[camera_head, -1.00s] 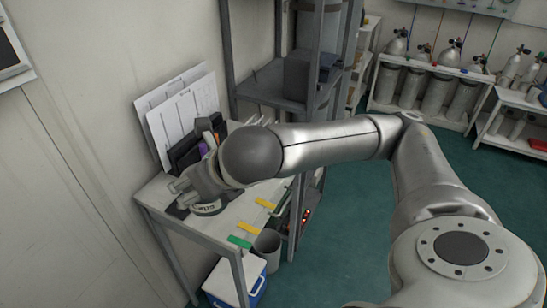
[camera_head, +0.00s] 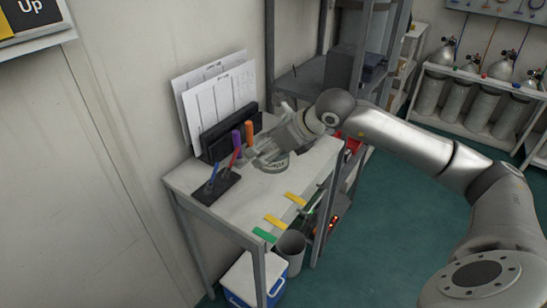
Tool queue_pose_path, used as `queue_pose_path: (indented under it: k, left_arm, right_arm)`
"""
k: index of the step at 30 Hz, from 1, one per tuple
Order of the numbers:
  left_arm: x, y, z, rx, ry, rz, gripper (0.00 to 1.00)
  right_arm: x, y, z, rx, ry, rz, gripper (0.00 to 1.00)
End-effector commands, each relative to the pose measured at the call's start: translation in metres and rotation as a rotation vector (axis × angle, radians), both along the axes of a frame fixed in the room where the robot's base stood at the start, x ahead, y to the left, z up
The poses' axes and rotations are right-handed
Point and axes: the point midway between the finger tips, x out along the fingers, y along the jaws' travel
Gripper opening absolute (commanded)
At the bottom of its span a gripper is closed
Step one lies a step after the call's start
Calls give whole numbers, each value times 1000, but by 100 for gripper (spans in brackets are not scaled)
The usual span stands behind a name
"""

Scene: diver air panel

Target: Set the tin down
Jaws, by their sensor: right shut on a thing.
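My right gripper (camera_head: 260,153) reaches in from the right, low over the white desk (camera_head: 215,215), with its fingers toward the left. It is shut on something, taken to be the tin. My left gripper is not in view.
A dark holder with a blue pen (camera_head: 211,186) and a red pen stands left of the gripper. Purple and orange markers (camera_head: 249,132) and papers (camera_head: 215,105) stand behind. Yellow and green strips (camera_head: 264,235) line the desk's front edge. The desk's front left is clear.

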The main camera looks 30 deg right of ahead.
Motion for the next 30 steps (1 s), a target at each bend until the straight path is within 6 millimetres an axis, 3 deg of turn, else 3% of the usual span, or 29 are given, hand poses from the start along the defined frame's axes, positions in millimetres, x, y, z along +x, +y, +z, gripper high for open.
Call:
queue_pose_path:
  k: [4,12,20,26,30]
  left_arm:
    - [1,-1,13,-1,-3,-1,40]
    - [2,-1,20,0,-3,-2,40]
    - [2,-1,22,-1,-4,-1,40]
    - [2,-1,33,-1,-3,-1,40]
    - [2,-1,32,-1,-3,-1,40]
  right_arm:
    - [25,-22,-13,5,2,-4,15]
    - [51,-44,-58,3,-2,-1,15]
    - [59,-51,-72,2,-1,-1,15]
    - [58,-51,-98,2,1,-1,15]
    - [59,-51,-101,1,-4,1,15]
